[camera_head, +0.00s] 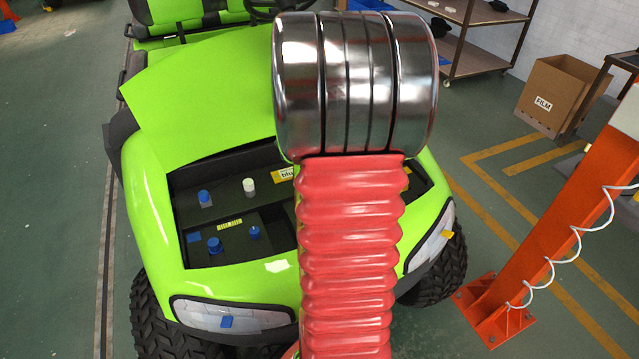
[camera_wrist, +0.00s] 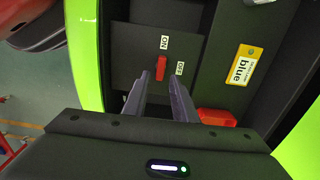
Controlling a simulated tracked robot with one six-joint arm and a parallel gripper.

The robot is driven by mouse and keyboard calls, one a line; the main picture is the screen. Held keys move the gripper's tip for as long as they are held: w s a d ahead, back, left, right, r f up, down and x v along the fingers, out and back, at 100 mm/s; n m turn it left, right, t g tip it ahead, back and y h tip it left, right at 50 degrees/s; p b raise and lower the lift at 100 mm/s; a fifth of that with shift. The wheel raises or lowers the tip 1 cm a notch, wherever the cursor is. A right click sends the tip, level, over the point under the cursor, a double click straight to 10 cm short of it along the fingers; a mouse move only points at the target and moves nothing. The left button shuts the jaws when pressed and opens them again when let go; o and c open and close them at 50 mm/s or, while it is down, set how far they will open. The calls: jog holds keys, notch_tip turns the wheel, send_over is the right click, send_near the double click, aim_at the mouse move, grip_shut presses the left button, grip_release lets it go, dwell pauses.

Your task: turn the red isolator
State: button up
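The red isolator (camera_wrist: 162,68) is a small red handle on a dark panel in the wrist view. It stands upright in the picture, with its upper end toward the white ON label (camera_wrist: 165,42). The OFF label (camera_wrist: 180,68) is to its right. My gripper (camera_wrist: 160,78) is open, with two grey fingers pointing at the panel, one toward each side of the handle. Nothing is held. I cannot tell whether the fingertips reach around the handle or stop short of it. In the head view my red and chrome arm hides the isolator and the gripper.
The green cart (camera_head: 200,95) has an open front bay with blue caps (camera_head: 214,244) and a white cap (camera_head: 249,185). A yellow "blue" label (camera_wrist: 242,65) and another red part (camera_wrist: 217,117) lie right of the fingers. An orange post (camera_head: 560,210) stands at the right.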

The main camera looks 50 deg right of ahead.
jog(key=shift+f, duration=3.1)
grip_shut()
